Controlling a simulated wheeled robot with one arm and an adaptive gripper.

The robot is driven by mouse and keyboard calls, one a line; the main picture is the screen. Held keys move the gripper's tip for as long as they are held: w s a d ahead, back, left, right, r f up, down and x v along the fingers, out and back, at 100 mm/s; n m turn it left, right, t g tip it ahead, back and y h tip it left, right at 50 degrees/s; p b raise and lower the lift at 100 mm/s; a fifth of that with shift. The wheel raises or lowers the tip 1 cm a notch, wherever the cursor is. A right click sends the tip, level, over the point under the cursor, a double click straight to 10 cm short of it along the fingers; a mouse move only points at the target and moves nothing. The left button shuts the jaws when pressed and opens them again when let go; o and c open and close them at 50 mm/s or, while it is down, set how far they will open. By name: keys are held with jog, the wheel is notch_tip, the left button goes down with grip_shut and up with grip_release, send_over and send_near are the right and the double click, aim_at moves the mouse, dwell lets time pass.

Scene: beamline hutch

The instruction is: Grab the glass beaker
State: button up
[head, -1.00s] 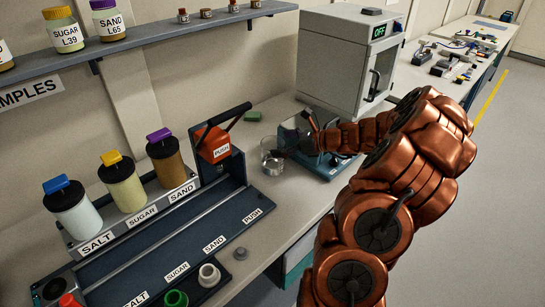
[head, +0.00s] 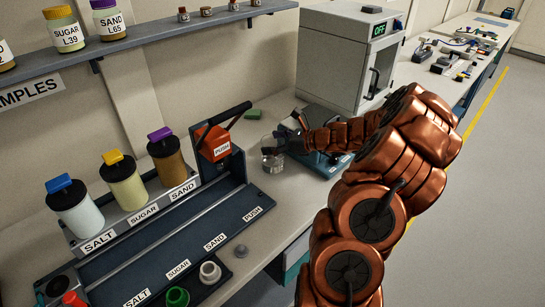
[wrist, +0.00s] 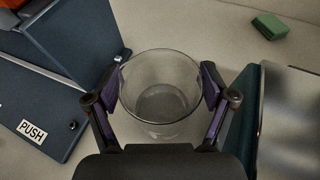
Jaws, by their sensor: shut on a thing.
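The glass beaker (head: 271,160) is clear and stands upright at the bench, between the dispenser's end and the blue device. In the wrist view the beaker (wrist: 160,92) sits between the two fingers, with its round rim facing the camera. My gripper (head: 281,146) reaches it from the right in the head view. In the wrist view my gripper (wrist: 160,90) is shut on the beaker, one purple-padded finger against each side. I cannot tell whether its base touches the bench.
A dispenser rack (head: 120,245) with salt, sugar and sand jars stands to the left. A blue device with a metal plate (head: 322,168) is close on the right. A green block (head: 252,114) lies behind. An oven (head: 345,55) stands farther back.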

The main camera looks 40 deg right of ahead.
jog(key=c, duration=0.7)
jog(key=shift+r, duration=0.25)
jog(key=shift+r+b, duration=0.75)
jog(key=shift+r, duration=3.95)
